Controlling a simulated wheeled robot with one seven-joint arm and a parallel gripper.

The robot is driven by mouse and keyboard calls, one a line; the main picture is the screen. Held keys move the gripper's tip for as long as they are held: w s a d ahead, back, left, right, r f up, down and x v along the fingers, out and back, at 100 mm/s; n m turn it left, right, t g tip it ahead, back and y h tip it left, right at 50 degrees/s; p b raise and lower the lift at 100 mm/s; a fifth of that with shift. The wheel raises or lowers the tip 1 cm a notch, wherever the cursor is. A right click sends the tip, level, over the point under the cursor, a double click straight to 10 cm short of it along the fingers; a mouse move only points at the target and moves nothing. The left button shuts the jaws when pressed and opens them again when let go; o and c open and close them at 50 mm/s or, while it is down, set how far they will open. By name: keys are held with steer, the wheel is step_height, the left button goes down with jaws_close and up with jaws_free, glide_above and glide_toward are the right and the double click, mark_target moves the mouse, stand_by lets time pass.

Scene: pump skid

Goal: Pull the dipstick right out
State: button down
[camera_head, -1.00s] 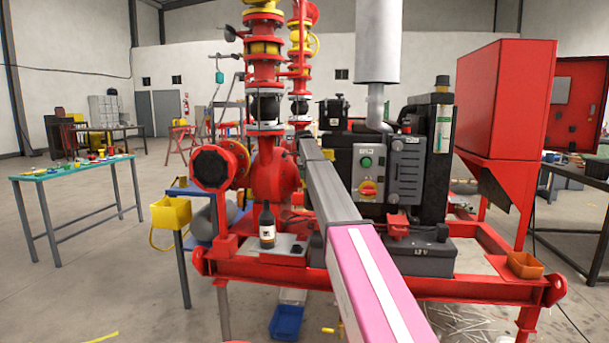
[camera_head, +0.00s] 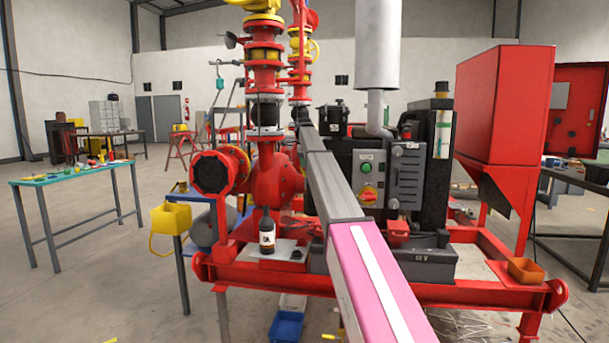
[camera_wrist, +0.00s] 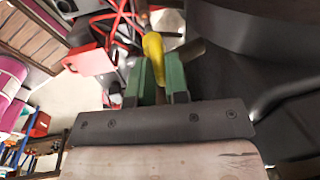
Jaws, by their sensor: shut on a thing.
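In the wrist view my gripper (camera_wrist: 160,82) has green fingers shut on the yellow handle (camera_wrist: 153,48) of the dipstick. The handle leans slightly between the fingers and points toward the top of the picture. A brownish thin part (camera_wrist: 143,18) shows beyond the handle; I cannot tell whether it is the dipstick's rod or how much of the rod is clear of its tube. In the head view my arm reaches to the engine block, and the gripper and dipstick cannot be made out at its far end.
The dark engine (camera_head: 432,165) stands right of my arm, with a grey control panel (camera_head: 367,178). Red pump piping (camera_head: 265,75) rises on the left. Black engine bodywork (camera_wrist: 240,75) fills the wrist view's right side.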

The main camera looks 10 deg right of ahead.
steer(key=shift+r, duration=0.45)
steer(key=c, duration=1.1)
jaws_free()
step_height(320, 180, up, 10)
steer(key=s, duration=0.2)
steer(key=shift+a+r, duration=0.25)
steer(key=shift+a, duration=0.05)
